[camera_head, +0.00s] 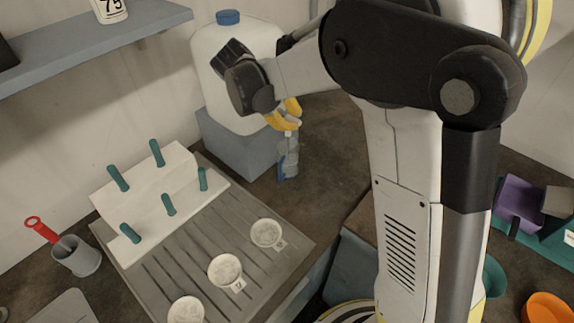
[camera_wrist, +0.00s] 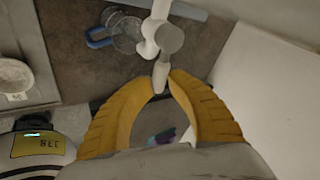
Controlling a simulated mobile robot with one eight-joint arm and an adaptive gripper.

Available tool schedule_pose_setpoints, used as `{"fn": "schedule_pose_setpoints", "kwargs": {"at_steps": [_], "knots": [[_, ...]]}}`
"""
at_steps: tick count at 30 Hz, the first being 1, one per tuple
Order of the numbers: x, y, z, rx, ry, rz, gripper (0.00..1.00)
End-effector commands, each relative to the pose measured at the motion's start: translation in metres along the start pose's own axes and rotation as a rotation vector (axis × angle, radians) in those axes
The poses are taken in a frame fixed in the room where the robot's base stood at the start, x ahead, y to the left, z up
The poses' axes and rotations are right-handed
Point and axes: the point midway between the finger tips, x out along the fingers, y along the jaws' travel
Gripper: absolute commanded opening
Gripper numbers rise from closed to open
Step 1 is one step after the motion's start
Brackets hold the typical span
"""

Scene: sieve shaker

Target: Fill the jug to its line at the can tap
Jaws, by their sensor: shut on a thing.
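The white can (camera_head: 232,75) with a blue cap stands on a grey-blue block (camera_head: 235,148). Its white tap (camera_wrist: 152,30) with a grey knob shows in the wrist view. My gripper (camera_wrist: 161,82) is shut on the tap's pale lever (camera_wrist: 160,76), which sits between the yellow fingertips. In the head view my gripper (camera_head: 287,122) is beside the can's lower front, and my arm hides part of the can. The clear jug (camera_wrist: 124,34) with a blue handle stands below the tap; it also shows in the head view (camera_head: 288,162). Its line and water level cannot be made out.
A grooved board (camera_head: 190,255) holds three white cups and a white rack (camera_head: 150,195) with teal pegs. A grey cup (camera_head: 76,256) with a red-handled tool stands left. A purple bin (camera_head: 519,203) and an orange bowl (camera_head: 546,308) are at right. Bare counter lies right of the jug.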

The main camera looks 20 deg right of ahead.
Motion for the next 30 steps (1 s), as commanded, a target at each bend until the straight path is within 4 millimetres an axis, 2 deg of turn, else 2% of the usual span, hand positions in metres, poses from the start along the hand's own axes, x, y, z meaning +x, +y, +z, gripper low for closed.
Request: {"fn": "schedule_pose_setpoints", "kwargs": {"at_steps": [1, 9, 15, 21, 30], "knots": [[-0.002, -0.013, 0.004, 0.063, 0.009, 0.001, 0.00], [-0.006, -0.007, 0.003, 0.269, 0.118, 0.083, 0.00], [-0.006, -0.007, 0.002, 0.266, 0.117, 0.082, 0.00], [0.001, -0.015, -0.007, 0.140, 0.048, 0.027, 0.00], [0.002, -0.017, -0.008, 0.103, 0.028, 0.011, 0.00]]}}
